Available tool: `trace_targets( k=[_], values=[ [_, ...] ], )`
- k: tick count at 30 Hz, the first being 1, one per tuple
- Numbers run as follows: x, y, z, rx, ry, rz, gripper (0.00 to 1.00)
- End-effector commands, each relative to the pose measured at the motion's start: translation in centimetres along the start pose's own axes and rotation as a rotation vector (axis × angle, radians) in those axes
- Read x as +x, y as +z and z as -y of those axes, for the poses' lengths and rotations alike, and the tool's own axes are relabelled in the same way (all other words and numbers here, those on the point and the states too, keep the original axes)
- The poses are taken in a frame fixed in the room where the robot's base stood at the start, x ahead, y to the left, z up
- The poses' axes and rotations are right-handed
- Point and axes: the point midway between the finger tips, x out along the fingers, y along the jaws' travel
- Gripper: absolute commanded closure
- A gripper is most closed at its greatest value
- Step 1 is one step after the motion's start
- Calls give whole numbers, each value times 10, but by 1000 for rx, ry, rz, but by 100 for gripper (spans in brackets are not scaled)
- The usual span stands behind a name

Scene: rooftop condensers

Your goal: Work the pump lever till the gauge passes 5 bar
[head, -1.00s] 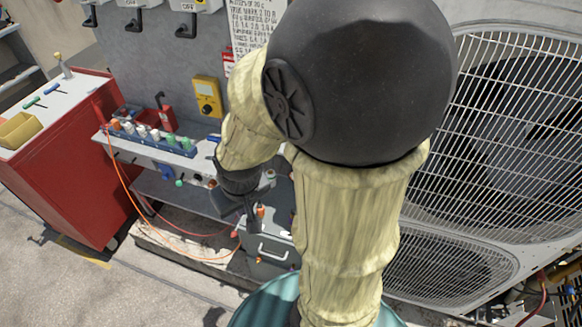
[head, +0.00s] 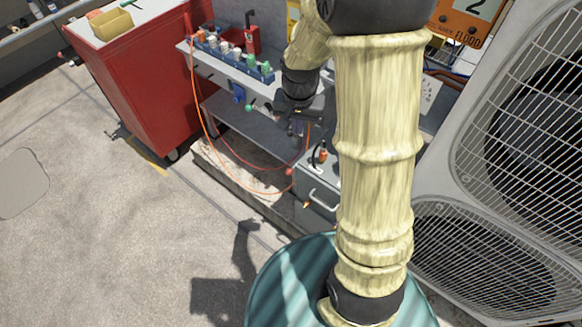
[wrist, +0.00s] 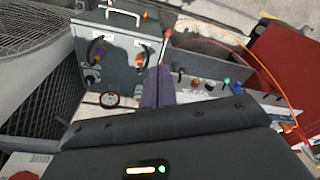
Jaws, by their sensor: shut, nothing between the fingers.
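My gripper (head: 297,125) is shut and empty in the head view, above and to the left of a grey box with a pale handle (head: 322,197). In the wrist view its dark fingers (wrist: 157,86) are together, in front of the same grey box (wrist: 118,60), which carries dark curved hoses or handles and white labels. A small round dial-like thing (wrist: 109,99) shows near the box's lower edge; I cannot tell whether it is the gauge, and no reading is legible. A red device with a dark upright part (head: 247,40) stands on the bench; I cannot tell whether it is the pump.
A bench (head: 228,70) holds a blue rack of coloured bottles (head: 235,55). An orange hose (head: 207,135) hangs in front. A red cabinet (head: 130,90) stands left, large fan condensers (head: 530,130) right. The concrete floor (head: 90,240) at left is clear.

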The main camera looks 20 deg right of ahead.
Motion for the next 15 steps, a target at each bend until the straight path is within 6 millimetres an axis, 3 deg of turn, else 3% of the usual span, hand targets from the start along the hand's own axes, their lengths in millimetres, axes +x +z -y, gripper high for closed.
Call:
trace_targets(
  k=[1,9,15],
  values=[
    [26,-10,4,46,9,11,100],
    [111,-57,19,307,64,55,100],
    [156,-80,25,452,98,71,100]
  ],
)
